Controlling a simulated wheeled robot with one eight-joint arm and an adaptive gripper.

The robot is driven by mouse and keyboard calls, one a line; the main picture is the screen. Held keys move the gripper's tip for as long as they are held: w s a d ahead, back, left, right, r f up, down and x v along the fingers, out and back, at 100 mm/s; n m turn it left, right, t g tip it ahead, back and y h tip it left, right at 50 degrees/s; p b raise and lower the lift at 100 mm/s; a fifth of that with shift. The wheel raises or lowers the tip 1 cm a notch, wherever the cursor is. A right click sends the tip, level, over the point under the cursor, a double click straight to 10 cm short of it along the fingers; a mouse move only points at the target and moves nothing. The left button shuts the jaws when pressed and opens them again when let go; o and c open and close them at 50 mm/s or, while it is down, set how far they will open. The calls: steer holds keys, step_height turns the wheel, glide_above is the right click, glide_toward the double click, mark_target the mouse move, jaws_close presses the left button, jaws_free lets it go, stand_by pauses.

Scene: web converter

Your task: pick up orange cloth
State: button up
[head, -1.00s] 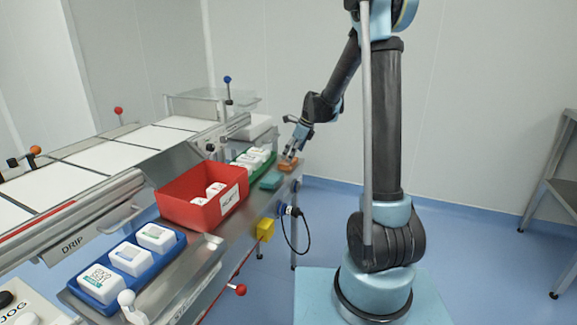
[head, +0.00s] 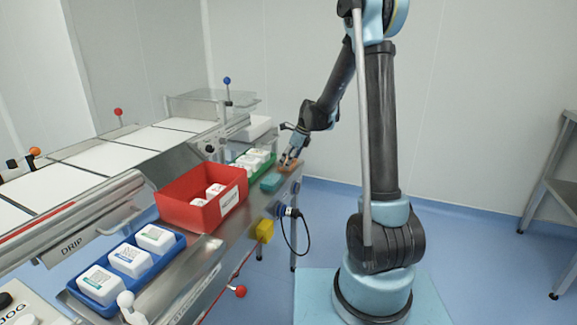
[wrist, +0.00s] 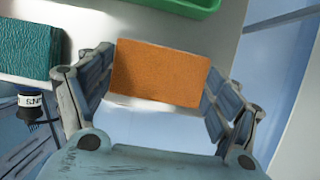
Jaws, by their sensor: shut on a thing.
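The orange cloth (wrist: 160,73) is a folded rectangular block between the two fingers of my gripper (wrist: 158,80) in the wrist view. The left finger touches its left edge and the right finger its right edge. My gripper is shut on it. In the head view, my gripper (head: 288,160) points down at the orange cloth (head: 291,168), which is at the far end of the steel shelf (head: 240,212). The fingers partly cover the cloth there. It appears to be at shelf level; I cannot tell whether it is clear of the surface.
A teal folded cloth (head: 271,182) lies close by, also left in the wrist view (wrist: 28,52). A green tray (head: 267,164) with white boxes is just behind. A red bin (head: 188,213) and a blue tray (head: 153,268) stand nearer.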

step_height(320, 180, up, 10)
stand_by(0.6)
steer(key=shift+o, duration=0.3)
